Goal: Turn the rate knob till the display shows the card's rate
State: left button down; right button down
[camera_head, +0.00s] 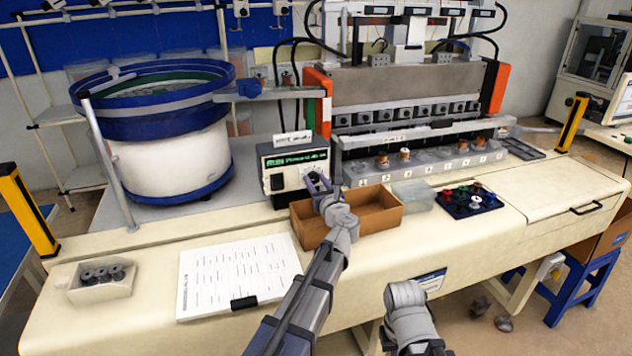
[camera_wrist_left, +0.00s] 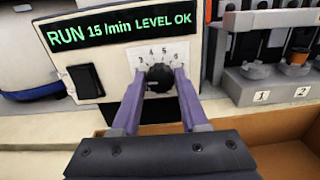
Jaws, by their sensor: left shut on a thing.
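The control box (camera_head: 292,165) stands behind the wooden tray, with a lit green display (camera_head: 300,157). In the left wrist view the display (camera_wrist_left: 120,28) reads "RUN 15 /min LEVEL OK". The black rate knob (camera_wrist_left: 160,77) sits below it on a white numbered dial (camera_wrist_left: 150,57). My left gripper (camera_head: 318,184) is at the box front, and its purple fingers (camera_wrist_left: 158,82) are shut on the knob from both sides. A small white card (camera_head: 293,138) stands on top of the box; its writing is too small to read. My right arm (camera_head: 408,310) shows low in the head view; its fingertips are not visible.
A black rocker switch (camera_wrist_left: 86,81) is left of the dial. An open wooden tray (camera_head: 375,212) lies just below my left gripper. A bowl feeder (camera_head: 170,150) stands left; numbered stations (camera_head: 430,163) stand right. A printed sheet (camera_head: 235,272) lies in front.

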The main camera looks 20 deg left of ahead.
pick_arm(q)
jog(key=m, duration=0.5)
jog(key=shift+d, duration=0.1)
jog(key=m, duration=0.4)
jog(key=shift+w+f+m, duration=0.1)
jog(key=shift+m, duration=0.3)
jog(key=m, duration=0.4)
jog(key=shift+f+m, duration=0.1)
jog(key=shift+m, duration=2.5)
jog(key=shift+c, duration=2.1)
grip_release()
